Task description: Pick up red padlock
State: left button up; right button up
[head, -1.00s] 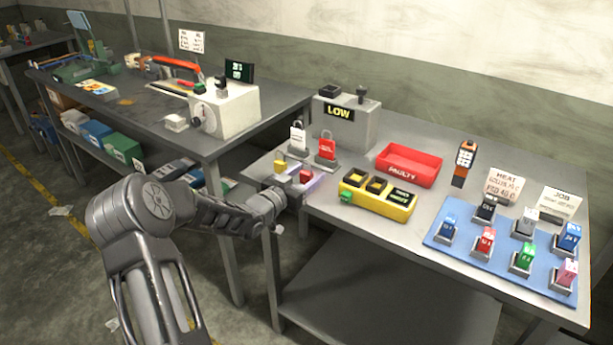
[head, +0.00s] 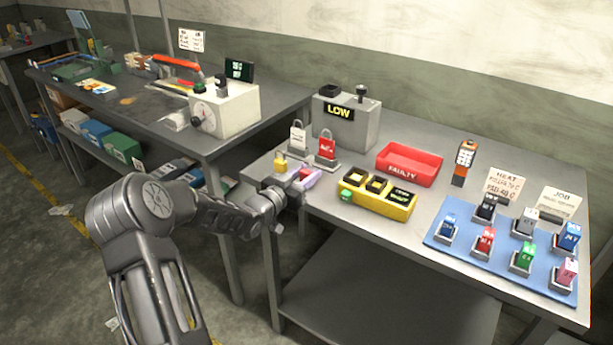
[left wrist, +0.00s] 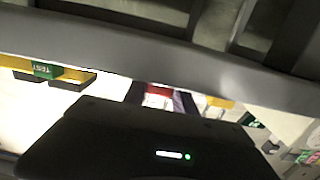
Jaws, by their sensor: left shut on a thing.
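My left gripper (head: 305,176) is at the left front of the near bench. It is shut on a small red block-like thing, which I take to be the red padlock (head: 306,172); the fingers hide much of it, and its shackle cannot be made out. In the left wrist view the red padlock (left wrist: 159,91) shows as a small red patch between the fingers. A larger red padlock-shaped piece (head: 326,148) with white lettering stands on a base just behind the gripper. My right gripper is not in view.
A yellow padlock (head: 280,164) is just left of the gripper, and a white padlock-shaped piece (head: 298,137) stands behind. A yellow tray (head: 376,204) and a red FAULTY bin (head: 409,167) lie to the right. A grey LOW box (head: 346,123) stands behind.

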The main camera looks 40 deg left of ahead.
pick_arm(q)
grip_shut()
jog(key=shift+r, duration=0.1)
notch_tip(320, 180, up, 10)
jog(key=shift+f, duration=0.1)
dwell(0.8)
